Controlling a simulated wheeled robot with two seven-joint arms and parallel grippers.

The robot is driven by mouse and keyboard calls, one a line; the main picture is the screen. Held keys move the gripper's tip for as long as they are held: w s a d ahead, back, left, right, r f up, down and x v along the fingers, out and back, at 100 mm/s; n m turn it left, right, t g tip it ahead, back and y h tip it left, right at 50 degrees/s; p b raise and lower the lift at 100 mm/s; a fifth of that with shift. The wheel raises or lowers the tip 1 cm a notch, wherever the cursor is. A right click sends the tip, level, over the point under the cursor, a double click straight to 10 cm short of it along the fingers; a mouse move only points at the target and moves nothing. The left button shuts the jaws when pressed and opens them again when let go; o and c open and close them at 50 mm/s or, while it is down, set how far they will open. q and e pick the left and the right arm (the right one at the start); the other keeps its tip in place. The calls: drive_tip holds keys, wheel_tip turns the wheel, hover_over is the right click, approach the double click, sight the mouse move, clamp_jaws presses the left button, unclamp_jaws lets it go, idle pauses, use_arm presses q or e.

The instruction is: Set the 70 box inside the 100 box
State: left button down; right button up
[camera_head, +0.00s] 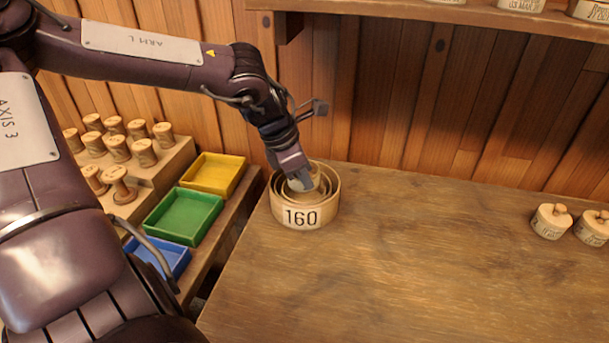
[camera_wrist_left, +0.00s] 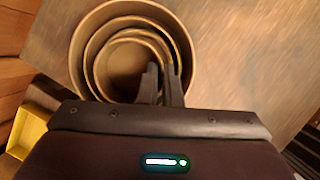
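The large round wooden box marked 160 (camera_head: 300,217) stands upright near the left edge of the table. Smaller round boxes are nested in it, their rims (camera_wrist_left: 92,52) showing as rings in the left wrist view. The innermost box, which I take for the 70 box (camera_wrist_left: 121,72), looks empty, and its number is hidden. The 100 box's number does not show either. My left gripper (camera_wrist_left: 161,84) reaches down into the nest, one finger inside the innermost box and one outside, closed on its wall. Whether this box rests on a floor is hidden. My right gripper is out of view.
Yellow (camera_head: 213,174), green (camera_head: 184,216) and blue (camera_head: 165,254) trays lie left of the table, beside a stepped rack of wooden spools (camera_head: 117,149). Two lidded pots (camera_head: 551,221) stand at the right. A shelf (camera_head: 440,13) hangs above. The middle table is clear.

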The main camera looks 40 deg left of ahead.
use_arm(q)
drive_tip(key=shift+f, duration=0.15)
idle(0.3)
drive_tip(key=shift+f+b, duration=0.65)
drive_tip(key=shift+f+b, duration=0.35)
idle(0.4)
drive_tip(key=c, duration=1.1)
unclamp_jaws()
drive_tip(key=shift+c, duration=0.2)
drive_tip(key=shift+r, duration=0.2)
drive_tip(key=shift+r+p, duration=0.5)
drive_tip(key=shift+r, duration=0.2)
